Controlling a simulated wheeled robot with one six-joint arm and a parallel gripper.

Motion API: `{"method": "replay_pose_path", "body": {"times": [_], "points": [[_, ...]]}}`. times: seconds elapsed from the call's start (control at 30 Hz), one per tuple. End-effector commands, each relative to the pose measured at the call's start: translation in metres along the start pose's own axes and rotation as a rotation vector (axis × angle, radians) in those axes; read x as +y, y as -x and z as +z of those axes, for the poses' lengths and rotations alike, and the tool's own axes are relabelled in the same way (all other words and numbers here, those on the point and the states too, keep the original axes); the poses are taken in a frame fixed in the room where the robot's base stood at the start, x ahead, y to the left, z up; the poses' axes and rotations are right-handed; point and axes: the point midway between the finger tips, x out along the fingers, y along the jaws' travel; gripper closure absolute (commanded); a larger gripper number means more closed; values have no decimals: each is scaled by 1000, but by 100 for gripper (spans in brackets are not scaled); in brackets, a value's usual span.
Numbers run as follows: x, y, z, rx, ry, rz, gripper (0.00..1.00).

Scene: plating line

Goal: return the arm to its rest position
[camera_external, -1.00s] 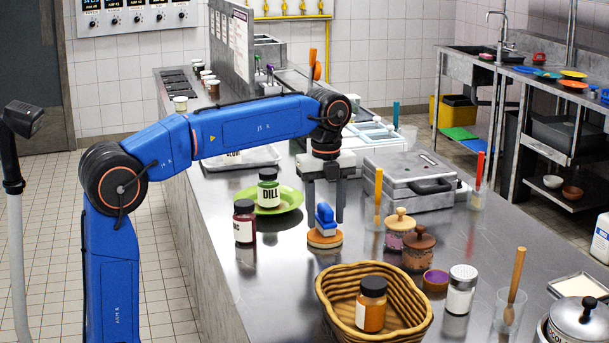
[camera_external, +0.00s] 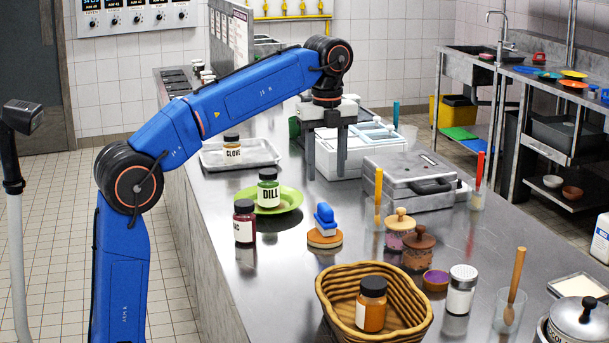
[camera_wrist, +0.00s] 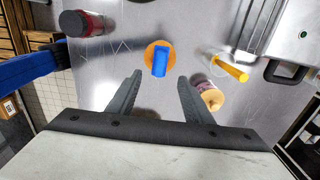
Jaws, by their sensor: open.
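My gripper (camera_external: 326,155) is open and empty, with its two fingers pointing down above the steel counter (camera_external: 290,245). In the external view it is raised in front of the white machine at the back. In the wrist view, my gripper (camera_wrist: 158,92) has its fingers spread, with nothing between the tips. A blue-handled tool on a round wooden base (camera_wrist: 159,60) lies beyond the fingertips. My arm is bent, with its elbow at the left and its forearm rising to the right.
A green plate (camera_external: 288,205) holds the DILL jar (camera_external: 268,190), with a dark red jar (camera_external: 244,222) beside it. A tray (camera_external: 258,159) holds the CLOVE jar (camera_external: 232,148). A wicker basket (camera_external: 333,292) holds an orange jar (camera_external: 371,303). A grey press (camera_external: 405,175) stands right of my gripper.

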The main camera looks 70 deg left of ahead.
Motion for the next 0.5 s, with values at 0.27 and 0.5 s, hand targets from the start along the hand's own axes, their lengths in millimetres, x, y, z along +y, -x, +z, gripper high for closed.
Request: {"method": "replay_pose_path", "body": {"times": [0.27, 0.5], "points": [[0, 4, 0, 0, 0, 1, 54], [7, 3, -7, 2, 8, -2, 54]]}}
